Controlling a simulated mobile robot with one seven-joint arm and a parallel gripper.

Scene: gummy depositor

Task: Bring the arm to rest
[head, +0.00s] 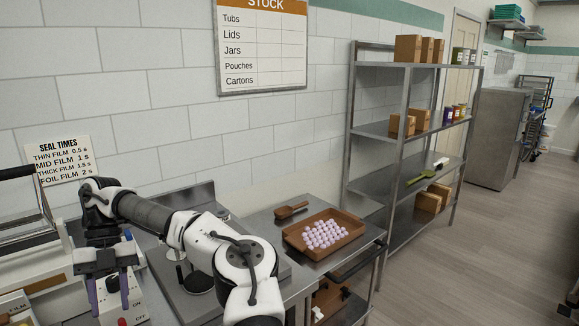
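My arm (180,228) is white and dark grey and reaches across the left of the head view over the steel bench. My gripper (108,292) hangs pointing down at the lower left. Its two purple-grey fingers are apart, with a visible gap between them. It is in front of a white control box (132,308) with ON and OFF labels and a red button. A small dark part shows between the fingers, and I cannot tell whether they touch it. I see nothing held.
A sealer with a dark handle (18,172) stands at the far left. A metal plate machine (196,200) is partly behind my arm. Right of it, a cart holds a brown tray (345,243) of pale purple balls and a brown scoop (291,210). A steel shelf (398,137) stands behind; floor is clear at right.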

